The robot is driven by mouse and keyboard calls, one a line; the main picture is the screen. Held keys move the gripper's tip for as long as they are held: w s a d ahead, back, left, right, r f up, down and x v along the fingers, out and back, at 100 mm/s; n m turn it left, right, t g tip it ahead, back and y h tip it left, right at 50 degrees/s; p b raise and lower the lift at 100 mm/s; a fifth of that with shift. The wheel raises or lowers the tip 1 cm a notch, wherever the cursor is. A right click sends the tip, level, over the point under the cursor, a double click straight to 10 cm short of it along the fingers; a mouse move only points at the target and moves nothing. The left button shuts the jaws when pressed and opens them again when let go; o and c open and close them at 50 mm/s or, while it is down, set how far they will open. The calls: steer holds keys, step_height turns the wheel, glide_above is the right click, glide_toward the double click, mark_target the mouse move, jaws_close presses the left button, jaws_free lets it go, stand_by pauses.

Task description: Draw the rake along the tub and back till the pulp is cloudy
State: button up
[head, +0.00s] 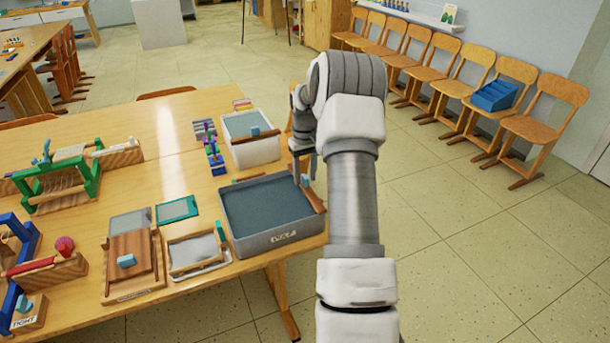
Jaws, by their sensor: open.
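A grey tub (288,236) with a label on its front wall stands at the table's near right corner and holds flat blue-grey pulp. A wooden bar with an upright blue grip, which looks like the rake (313,195), lies at the tub's right end. A white tub (254,154) behind it also holds grey-blue liquid, with a wooden bar and blue block at its near rim. My gripper (301,150) is open, above the right table edge, beyond the rake in the picture. My arm hides part of it, and I see nothing held in it.
A wooden board with a blue knob (126,262), a framed screen (196,252) and a teal-edged panel (177,210) lie left of the grey tub. A green frame (60,185) stands farther left. Chairs (540,115) line the right wall; the floor between is clear.

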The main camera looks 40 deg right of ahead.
jaws_close()
stand_by(1.4)
